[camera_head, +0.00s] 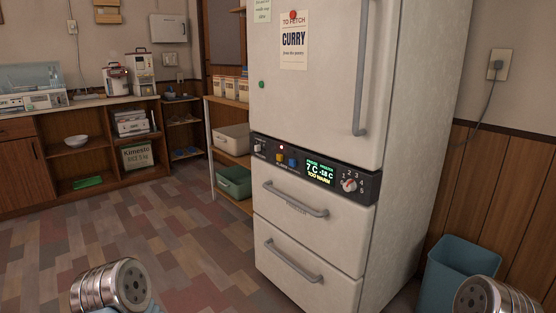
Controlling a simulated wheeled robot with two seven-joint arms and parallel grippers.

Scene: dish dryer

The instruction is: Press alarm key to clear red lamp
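The white fridge (310,110) carries a black control panel (262,157) between its upper door and drawers. A small lamp (281,147) glows reddish above the keys. Below it are a yellow key (280,157) and a blue key (292,163); a whitish switch (258,148) is at the panel's left. The key labels are too small to read, so I cannot tell which is the alarm key. The display (320,171) reads 7 C and seemingly -18 C, with TOO WARM below. Neither gripper shows; only rounded metal parts of my arms show at the bottom corners.
A numbered dial (349,185) is at the panel's right. Drawer handles (295,203) and a long door handle (362,70) stick out. A blue bin (459,262) stands right of the fridge. A shelf unit (210,150) stands left. The tiled floor in front is clear.

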